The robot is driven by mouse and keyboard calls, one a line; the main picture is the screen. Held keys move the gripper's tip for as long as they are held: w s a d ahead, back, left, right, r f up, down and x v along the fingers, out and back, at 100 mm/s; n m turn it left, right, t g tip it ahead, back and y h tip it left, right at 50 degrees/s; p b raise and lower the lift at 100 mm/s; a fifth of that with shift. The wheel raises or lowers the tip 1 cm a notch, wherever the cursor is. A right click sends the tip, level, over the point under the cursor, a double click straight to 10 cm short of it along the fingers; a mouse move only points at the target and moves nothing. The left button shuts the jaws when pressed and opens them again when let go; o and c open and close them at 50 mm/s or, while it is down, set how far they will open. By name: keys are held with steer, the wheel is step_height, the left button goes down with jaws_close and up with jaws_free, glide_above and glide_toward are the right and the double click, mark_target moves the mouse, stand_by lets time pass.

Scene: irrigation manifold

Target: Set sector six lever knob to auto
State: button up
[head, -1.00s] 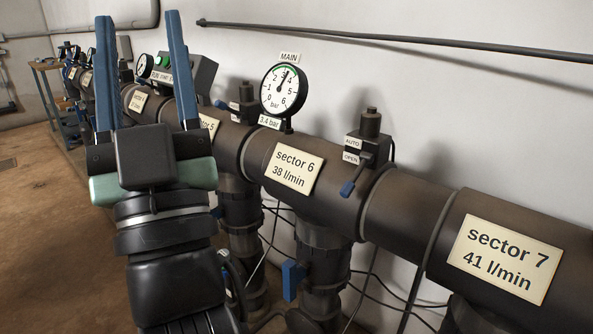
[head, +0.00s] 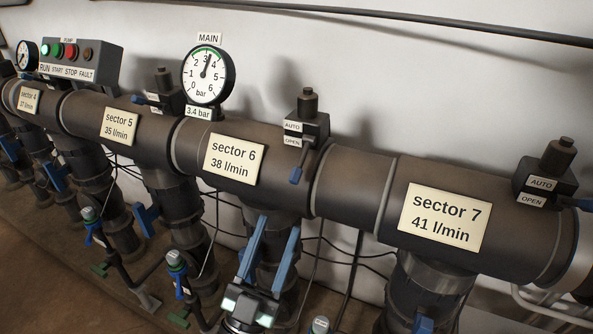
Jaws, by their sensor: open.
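The sector 6 valve block (head: 318,124) is a dark box with a black cylinder on top, on the pipe just right of the sector 6 label plate (head: 234,159). Its AUTO label (head: 292,126) sits above its OPEN label (head: 293,141). Its lever ends in a blue knob (head: 296,174) and points down and slightly left, below the OPEN label. My gripper (head: 278,224) is at the bottom centre, its two blue fingers pointing up, open and empty. In the picture it is below the knob and apart from it.
The sector 7 valve block (head: 546,180) is at the right, its blue lever cut by the edge. The sector 5 block (head: 163,93) and a pressure gauge (head: 208,75) stand left. A pump panel (head: 70,58) is far left. Downpipes and cables lie below the main pipe.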

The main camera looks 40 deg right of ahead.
mark_target(297, 169)
steer(key=x, duration=1)
steer(key=shift+w+d+r, duration=0.1)
steer(key=shift+d+r, duration=0.05)
steer(key=shift+r, duration=0.05)
jaws_close()
stand_by(1.0)
